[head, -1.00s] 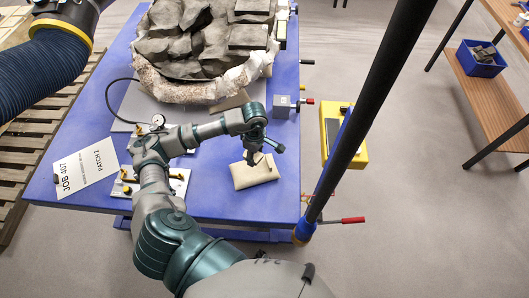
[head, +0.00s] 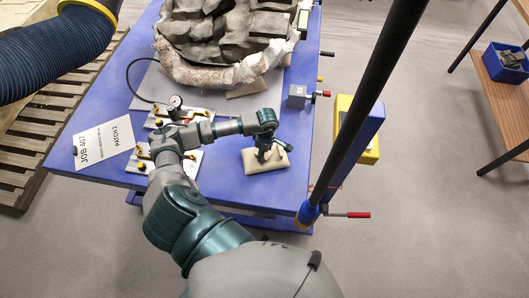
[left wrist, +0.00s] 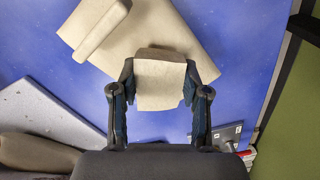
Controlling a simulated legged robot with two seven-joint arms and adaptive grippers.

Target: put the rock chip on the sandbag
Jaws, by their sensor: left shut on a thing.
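The sandbag (head: 255,166) is a cream pillow near the front right of the blue table. In the left wrist view the sandbag (left wrist: 185,38) lies behind the fingers. My left gripper (head: 265,153) is over it, pointing down. The left gripper (left wrist: 160,85) is shut on the rock chip (left wrist: 160,88), a small tan block with a browner top edge, held between both fingertips. The chip overlaps the sandbag's edge in that view; I cannot tell whether they touch. In the head view the gripper hides most of the chip. My right gripper is not in view.
A pale bar-shaped piece (left wrist: 102,30) appears over the sandbag in the wrist view. A large jacketed fossil block (head: 220,65) fills the table's back. A label card (head: 104,145) and metal plates lie left. A black post (head: 365,95) stands right of the table.

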